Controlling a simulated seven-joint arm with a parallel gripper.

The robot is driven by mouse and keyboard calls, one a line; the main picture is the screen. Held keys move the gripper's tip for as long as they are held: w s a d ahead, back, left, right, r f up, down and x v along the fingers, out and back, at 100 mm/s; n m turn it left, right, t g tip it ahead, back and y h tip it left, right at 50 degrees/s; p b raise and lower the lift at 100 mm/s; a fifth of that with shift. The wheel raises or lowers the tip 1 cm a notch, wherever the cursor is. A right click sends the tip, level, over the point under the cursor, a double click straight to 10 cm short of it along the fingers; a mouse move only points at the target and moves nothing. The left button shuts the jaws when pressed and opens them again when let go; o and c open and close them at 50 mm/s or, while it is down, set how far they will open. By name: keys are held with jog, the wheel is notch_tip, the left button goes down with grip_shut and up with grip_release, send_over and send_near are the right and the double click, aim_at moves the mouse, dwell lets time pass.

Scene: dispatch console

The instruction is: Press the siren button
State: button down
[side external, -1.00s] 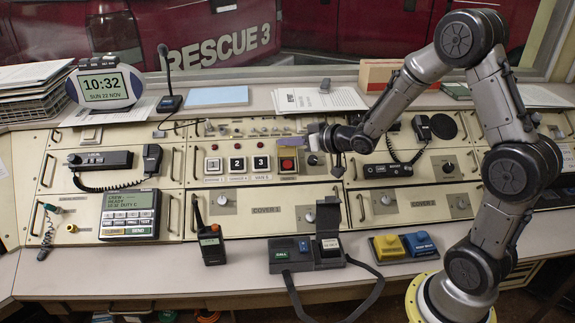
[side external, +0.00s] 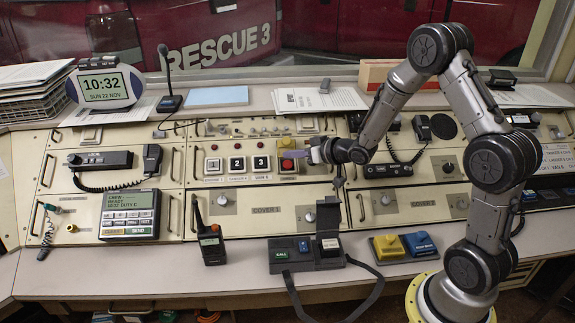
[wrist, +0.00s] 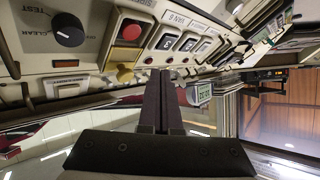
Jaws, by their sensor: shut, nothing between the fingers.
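The siren button is a red button in a pale square housing (side external: 288,167) on the sloped console, at the right end of the row of numbered buttons. In the wrist view the red button (wrist: 131,31) lies up and left of my fingertips, with a partly cut-off label beside it. My gripper (side external: 286,154) is shut and empty. In the wrist view the fingertips (wrist: 160,74) look apart from the button; contact is not visible.
A radio handset (side external: 422,128) hangs right of my gripper. A walkie-talkie (side external: 211,245) stands on the front ledge.

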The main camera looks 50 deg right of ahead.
aim_at(285, 165)
jog(key=shift+w+d+f, duration=0.3)
jog(key=shift+d+f, duration=0.05)
jog(key=shift+f, duration=0.35)
jog(key=shift+w+d+f, duration=0.3)
jog(key=shift+w+f, duration=0.05)
jog(key=shift+f, duration=0.4)
jog(key=shift+w+d+f, duration=0.3)
jog(key=shift+d+f, duration=0.05)
jog(key=shift+f, duration=0.35)
jog(key=shift+f, duration=0.15)
dwell(0.4)
jog(key=shift+w+d+f, duration=0.35)
jog(key=shift+d+f, duration=0.05)
jog(key=shift+f, duration=0.4)
dwell(1.1)
jog(key=shift+s+a+r, duration=0.2)
jog(key=shift+r, duration=0.25)
jog(key=shift+s+a+r, duration=0.2)
jog(key=shift+r, duration=0.2)
jog(key=shift+r, duration=0.1)
jog(key=shift+s+a+r, duration=0.3)
jog(key=shift+r, duration=0.4)
jog(key=shift+s+a+r, duration=0.35)
jog(key=shift+r, duration=0.3)
jog(key=shift+s+a+r, duration=0.3)
jog(key=shift+r, duration=0.4)
